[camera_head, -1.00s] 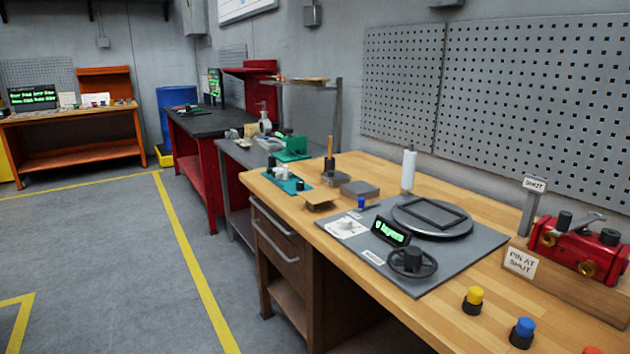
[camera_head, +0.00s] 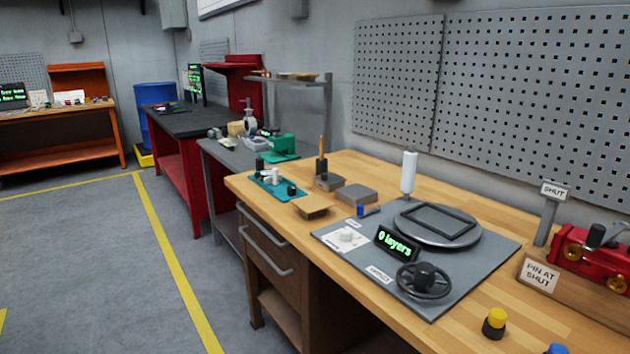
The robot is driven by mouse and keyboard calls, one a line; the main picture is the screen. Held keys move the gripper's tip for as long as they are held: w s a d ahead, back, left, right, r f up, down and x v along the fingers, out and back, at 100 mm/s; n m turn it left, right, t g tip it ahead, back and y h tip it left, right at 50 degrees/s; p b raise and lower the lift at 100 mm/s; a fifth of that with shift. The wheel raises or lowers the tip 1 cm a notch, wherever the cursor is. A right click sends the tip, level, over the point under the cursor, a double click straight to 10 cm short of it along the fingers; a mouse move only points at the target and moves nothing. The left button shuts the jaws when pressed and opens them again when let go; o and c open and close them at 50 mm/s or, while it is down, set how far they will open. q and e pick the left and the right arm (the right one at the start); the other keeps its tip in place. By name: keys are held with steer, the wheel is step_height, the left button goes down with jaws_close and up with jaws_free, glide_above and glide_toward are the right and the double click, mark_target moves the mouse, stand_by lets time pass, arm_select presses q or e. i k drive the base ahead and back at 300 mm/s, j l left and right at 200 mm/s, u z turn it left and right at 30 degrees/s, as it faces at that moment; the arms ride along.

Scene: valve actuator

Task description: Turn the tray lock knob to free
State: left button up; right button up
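A grey panel (camera_head: 336,253) lies on the wooden bench. Near its left corner a small white knob (camera_head: 347,235) stands on a white marked plate (camera_head: 343,243); the small lettering is too fine to read, so I cannot tell its setting or whether it is the tray lock knob. A black handwheel (camera_head: 424,281) sits at the panel's front corner, with a label (camera_head: 379,273) beside it. A round turntable with a square black frame (camera_head: 438,224) is at the back of the panel. A display (camera_head: 396,242) reads "0 layers". Neither of my grippers is in view.
On the bench stand a white roll (camera_head: 408,173), a grey block (camera_head: 357,194), a brown piece (camera_head: 313,207) and a yellow button (camera_head: 495,322). The floor left of the bench is clear.

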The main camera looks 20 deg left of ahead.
mark_target(291, 190)
steer(key=i+j+z, duration=0.15)
steer(key=j, duration=0.2)
steer(key=i+j+z, duration=0.15)
steer(key=j, duration=0.2)
steer(key=i+j, duration=0.15)
steer(key=j, duration=0.2)
steer(key=i+j+z, duration=0.1)
steer(key=j, duration=0.3)
steer(key=i+j, duration=0.1)
steer(key=j, duration=0.25)
steer(key=i+j, duration=0.1)
steer(key=j, duration=0.3)
steer(key=i+z, duration=0.05)
